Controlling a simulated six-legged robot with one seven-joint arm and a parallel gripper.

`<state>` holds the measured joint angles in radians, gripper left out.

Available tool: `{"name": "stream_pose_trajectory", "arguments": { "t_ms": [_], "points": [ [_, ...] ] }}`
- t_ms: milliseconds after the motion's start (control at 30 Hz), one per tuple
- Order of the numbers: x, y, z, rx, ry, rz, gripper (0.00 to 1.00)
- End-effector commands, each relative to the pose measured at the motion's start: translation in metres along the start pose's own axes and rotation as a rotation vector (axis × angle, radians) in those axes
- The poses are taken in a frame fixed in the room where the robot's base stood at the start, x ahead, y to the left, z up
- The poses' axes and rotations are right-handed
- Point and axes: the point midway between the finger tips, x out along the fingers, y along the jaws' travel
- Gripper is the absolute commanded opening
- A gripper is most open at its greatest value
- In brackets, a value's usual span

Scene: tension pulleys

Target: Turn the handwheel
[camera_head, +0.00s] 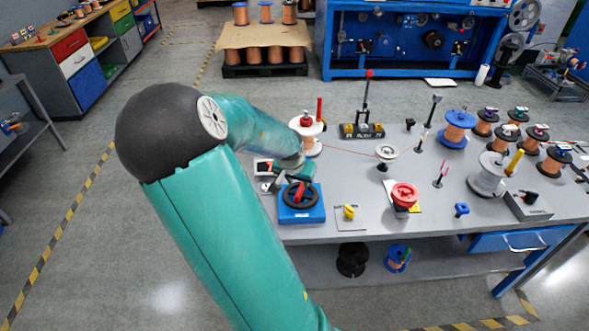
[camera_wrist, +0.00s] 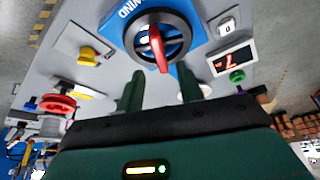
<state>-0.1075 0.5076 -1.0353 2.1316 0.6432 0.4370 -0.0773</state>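The handwheel (camera_head: 301,195) is a black ring with a red handle, mounted on a blue base (camera_head: 301,215) near the left front of the grey table. In the wrist view the handwheel (camera_wrist: 181,35) is at the top middle, and its red handle (camera_wrist: 157,50) points toward the gap between my fingers. My gripper (camera_wrist: 158,82) is open, with its two green fingers apart and nothing between them. In the head view my gripper is at the wheel's far side, largely hidden by my arm. Whether a finger touches the wheel I cannot tell.
A red digital display (camera_wrist: 233,62) and a white switch (camera_wrist: 228,25) sit beside the blue base. A yellow knob (camera_head: 349,212) and a red wheel (camera_head: 404,195) stand to its right. Several spools and posts fill the table's right side.

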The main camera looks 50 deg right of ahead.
Motion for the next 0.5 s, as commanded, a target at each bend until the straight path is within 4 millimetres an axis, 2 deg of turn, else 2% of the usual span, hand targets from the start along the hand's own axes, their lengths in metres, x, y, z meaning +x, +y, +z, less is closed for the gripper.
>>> {"name": "stream_pose_trajectory", "arguments": {
  "t_ms": [200,500],
  "points": [
    [-0.034,-0.002,0.0,-0.003,0.001,-0.004,0.36],
    [-0.068,-0.002,0.0,-0.003,0.0,-0.003,0.36]
  ]
}}
